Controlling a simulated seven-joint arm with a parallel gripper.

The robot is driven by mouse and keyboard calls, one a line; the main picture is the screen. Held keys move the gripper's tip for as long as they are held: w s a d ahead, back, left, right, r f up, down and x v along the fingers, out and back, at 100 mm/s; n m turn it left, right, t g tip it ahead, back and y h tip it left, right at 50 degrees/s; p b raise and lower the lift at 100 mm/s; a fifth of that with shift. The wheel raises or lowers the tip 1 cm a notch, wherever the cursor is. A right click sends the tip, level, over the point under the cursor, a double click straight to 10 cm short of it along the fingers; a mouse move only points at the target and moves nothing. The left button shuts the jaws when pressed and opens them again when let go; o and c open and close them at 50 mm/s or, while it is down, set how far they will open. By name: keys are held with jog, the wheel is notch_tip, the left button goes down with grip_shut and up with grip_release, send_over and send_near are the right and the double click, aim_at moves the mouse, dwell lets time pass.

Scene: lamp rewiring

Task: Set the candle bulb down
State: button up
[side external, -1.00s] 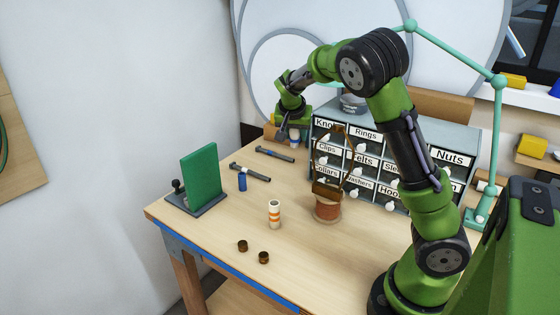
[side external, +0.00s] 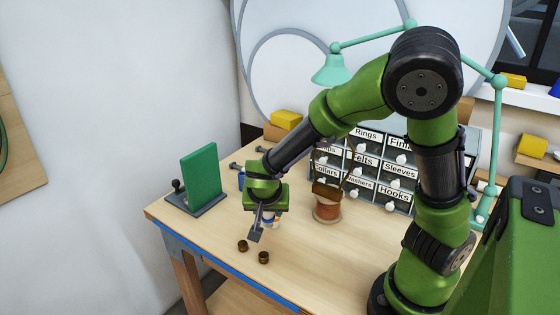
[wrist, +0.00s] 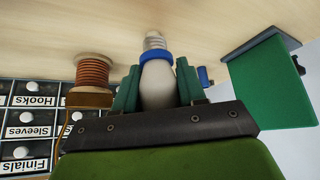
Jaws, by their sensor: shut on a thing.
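The candle bulb (wrist: 158,86) is white with a blue ring and a threaded metal base, seen in the wrist view. My gripper (wrist: 157,92) is shut on its white body, one finger on each side. The base points away from the gripper, toward the table. In the side view my gripper (side external: 262,228) points down over the front part of the table, and only a little of the bulb shows beside the fingers. I cannot tell whether the base touches the table.
A green panel on a dark base (side external: 201,168) is to the left.

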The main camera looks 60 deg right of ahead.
jog(key=s, duration=0.1)
jog(key=s+f+m, duration=0.1)
jog(key=s+f+m+g, duration=0.1)
jog(key=shift+s+d+h, duration=0.25)
jog(key=shift+h, duration=0.05)
jog(key=shift+w+m, duration=0.4)
jog(key=w, duration=0.5)
jog(key=w+f, duration=0.1)
jog(key=w, duration=0.9)
jog(key=shift+w+d+f, duration=0.1)
jog(key=shift+d+f, duration=0.1)
jog(key=shift+d, duration=0.15)
jog(key=shift+w+f, duration=0.1)
jog(key=shift+f, duration=1.65)
jog(key=o, duration=1)
jog(key=shift+f, duration=0.15)
jog(key=shift+o, duration=0.2)
